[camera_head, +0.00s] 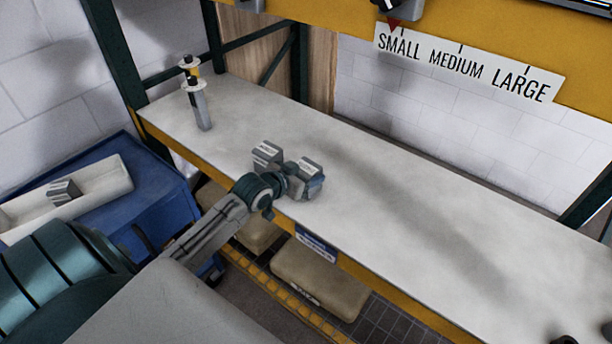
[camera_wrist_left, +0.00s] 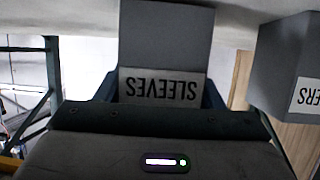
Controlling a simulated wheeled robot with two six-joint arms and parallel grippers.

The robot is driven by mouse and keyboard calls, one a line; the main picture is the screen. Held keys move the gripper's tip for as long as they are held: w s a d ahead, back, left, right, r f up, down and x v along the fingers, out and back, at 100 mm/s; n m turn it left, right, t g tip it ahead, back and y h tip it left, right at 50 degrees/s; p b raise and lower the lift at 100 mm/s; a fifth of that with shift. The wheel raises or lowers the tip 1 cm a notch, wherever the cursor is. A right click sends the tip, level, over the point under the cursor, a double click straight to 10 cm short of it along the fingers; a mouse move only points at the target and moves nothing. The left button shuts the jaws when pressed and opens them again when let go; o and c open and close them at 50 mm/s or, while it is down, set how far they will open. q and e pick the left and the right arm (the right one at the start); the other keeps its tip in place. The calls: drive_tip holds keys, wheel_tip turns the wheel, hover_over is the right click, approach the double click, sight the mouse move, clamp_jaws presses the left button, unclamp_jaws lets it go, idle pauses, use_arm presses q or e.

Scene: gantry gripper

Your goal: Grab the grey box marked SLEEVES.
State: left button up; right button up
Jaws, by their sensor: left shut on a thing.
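The grey box marked SLEEVES (camera_head: 309,163) stands on the pale shelf top (camera_head: 400,220), the right one of two small grey boxes in the head view. In the left wrist view the SLEEVES box (camera_wrist_left: 166,40) fills the middle, its label upside down. My left gripper (camera_head: 306,181) is shut on it, with a finger on either side in the wrist view (camera_wrist_left: 163,92). Dark parts at the bottom right corner of the head view may be my right gripper (camera_head: 585,336); its jaws cannot be made out.
A second grey box (camera_head: 266,153), its label ending in "ERS" in the wrist view (camera_wrist_left: 290,65), stands close beside. A grey post with discs (camera_head: 200,105) stands at the shelf's left end. A tray (camera_head: 110,185) lies on a blue cabinet (camera_head: 160,190).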

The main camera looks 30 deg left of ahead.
use_arm(q)
drive_tip(key=shift+r, duration=0.45)
drive_tip(key=shift+s+r+b, duration=0.25)
drive_tip(key=shift+r+b, duration=0.45)
drive_tip(key=shift+r, duration=0.3)
drive_tip(key=s+d+r, duration=0.1)
drive_tip(key=s, duration=1.4)
drive_tip(key=shift+s+d+r, duration=0.2)
drive_tip(key=shift+d+r, duration=0.1)
